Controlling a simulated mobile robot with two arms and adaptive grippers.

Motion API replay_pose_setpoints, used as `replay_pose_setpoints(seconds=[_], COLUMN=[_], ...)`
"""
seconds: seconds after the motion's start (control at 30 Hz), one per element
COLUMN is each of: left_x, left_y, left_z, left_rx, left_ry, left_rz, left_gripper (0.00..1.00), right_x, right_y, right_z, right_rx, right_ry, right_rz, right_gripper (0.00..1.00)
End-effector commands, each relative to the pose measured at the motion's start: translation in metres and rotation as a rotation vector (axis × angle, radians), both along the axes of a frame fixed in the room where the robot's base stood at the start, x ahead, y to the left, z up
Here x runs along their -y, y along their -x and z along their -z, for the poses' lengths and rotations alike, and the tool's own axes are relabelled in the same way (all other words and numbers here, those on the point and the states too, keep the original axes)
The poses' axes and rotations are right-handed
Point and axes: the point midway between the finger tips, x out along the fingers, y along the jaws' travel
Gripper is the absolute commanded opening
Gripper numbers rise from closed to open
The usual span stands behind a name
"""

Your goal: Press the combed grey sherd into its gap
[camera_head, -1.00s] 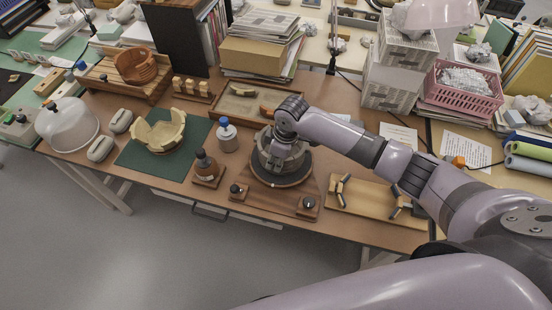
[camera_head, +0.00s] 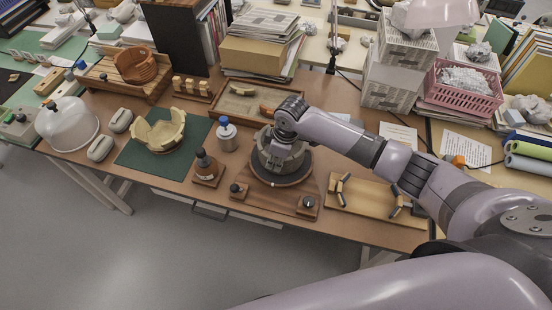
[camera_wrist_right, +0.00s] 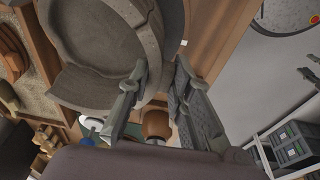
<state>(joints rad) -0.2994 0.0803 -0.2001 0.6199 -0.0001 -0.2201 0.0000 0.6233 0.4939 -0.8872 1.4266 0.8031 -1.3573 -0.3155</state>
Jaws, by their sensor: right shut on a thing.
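The grey vessel (camera_head: 289,166) stands upright on a dark turntable (camera_head: 284,185) at the middle front of the table. My right gripper (camera_head: 271,162) is down at the vessel's near left wall. In the right wrist view the vessel's hollow inside (camera_wrist_right: 95,40) shows at upper left, and the gripper fingers (camera_wrist_right: 158,85) stand at its wall. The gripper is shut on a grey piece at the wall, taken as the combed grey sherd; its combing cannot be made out. The fingers and wrist hide most of it, so I cannot tell how it sits in the gap.
A pale broken bowl (camera_head: 160,132) sits on a green mat (camera_head: 135,158). A sherd tray (camera_head: 233,116) lies behind, and a wooden board (camera_head: 368,205) lies at right.

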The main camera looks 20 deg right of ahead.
Motion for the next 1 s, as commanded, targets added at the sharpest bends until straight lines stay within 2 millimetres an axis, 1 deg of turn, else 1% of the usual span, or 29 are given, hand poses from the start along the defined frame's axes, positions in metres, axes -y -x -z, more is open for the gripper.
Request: replay_pose_setpoints(seconds=[0.13,0.17,0.5,0.73,0.83,0.93,1.0], left_x=[0.000,0.000,0.000,0.000,-0.001,0.000,0.000], left_y=[0.000,0.000,0.000,0.001,0.002,0.002,0.001], left_z=[0.000,0.000,0.000,0.000,0.000,0.000,0.000], left_rx=[0.000,0.000,0.000,-0.001,-0.002,-0.001,-0.001], left_ry=[0.000,0.000,0.000,0.000,0.000,0.000,0.000], left_rz=[0.000,0.000,-0.001,-0.001,-0.001,-0.001,-0.001], left_gripper=[0.44,0.44,0.44,0.44,0.44,0.44,0.44], right_x=[0.000,0.000,0.000,0.000,0.000,0.002,0.003], right_y=[0.001,0.001,0.000,0.001,0.000,0.001,0.002], right_z=[0.001,0.001,0.001,0.001,-0.002,-0.013,-0.025], right_rx=[-0.001,-0.001,-0.001,-0.001,0.000,0.002,0.004], right_ry=[0.000,0.000,0.000,0.000,0.000,0.000,0.000], right_rz=[0.000,0.000,0.000,0.000,0.000,0.000,-0.001], right_gripper=[0.00,0.22,0.43,0.43,0.43,0.43,0.43])
